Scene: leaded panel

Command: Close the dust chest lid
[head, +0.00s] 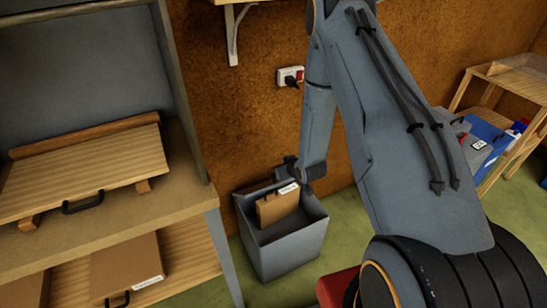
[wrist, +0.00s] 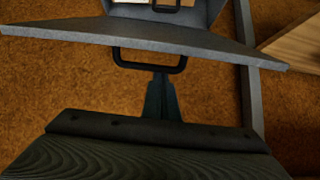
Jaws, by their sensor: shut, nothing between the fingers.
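The dust chest (head: 290,252) is a grey open-topped bin on the floor against the brown wall. It is open, and a brown case with a white label (head: 275,208) stands inside it. In the wrist view a wide grey slab, seemingly the raised lid (wrist: 200,38), crosses the top of the picture nearly edge-on. A black bar handle (wrist: 150,66) shows below its edge. My gripper (wrist: 162,78) is shut and empty, with its narrow fingertips close to the handle; whether they touch is unclear. In the head view my gripper (head: 290,166) is at the back of the chest, partly hidden.
A workbench (head: 190,175) with a wooden panel (head: 85,172) stands left of the chest, with a brown case (head: 125,265) on its lower shelf. A wooden rack (head: 490,75) stands at right. Green floor (head: 345,230) is clear beside the chest.

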